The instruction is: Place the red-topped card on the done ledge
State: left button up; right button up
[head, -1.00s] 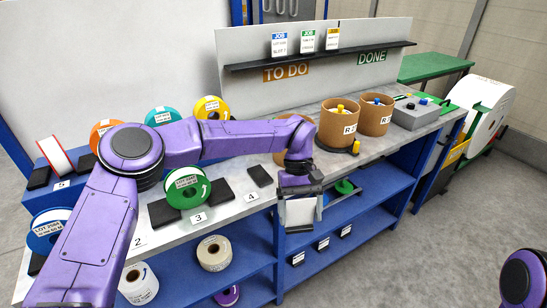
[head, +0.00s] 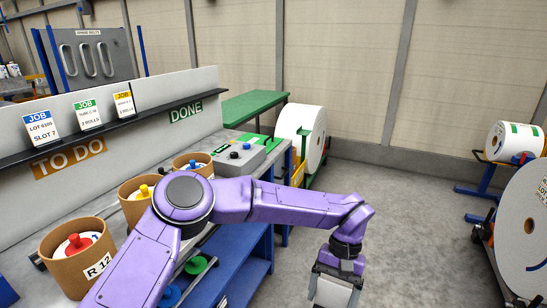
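My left gripper (head: 336,278) hangs low at the bottom right of centre, pointing down, over the floor beyond the bench end. It is shut on a plain white card (head: 333,293); no red top shows, and its upper edge is hidden between the fingers. The dark ledge (head: 160,105) runs along the grey backboard at the left. The green DONE label (head: 186,112) is under its right end, and that stretch is bare. The orange TO DO label (head: 70,159) is under its left part. My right gripper is out of view.
Blue-topped (head: 40,126), green-topped (head: 88,115) and yellow-topped (head: 124,104) cards stand on the ledge. Cardboard tubs (head: 66,268) and a grey control box (head: 238,157) stand on the bench below. A large white roll (head: 298,132) is past the bench.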

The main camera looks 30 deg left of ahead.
aim_at(179, 103)
jog(key=z, duration=0.4)
jog(key=i, duration=1.3)
jog(key=u, duration=0.45)
jog(key=i, duration=1)
jog(key=u, duration=0.9)
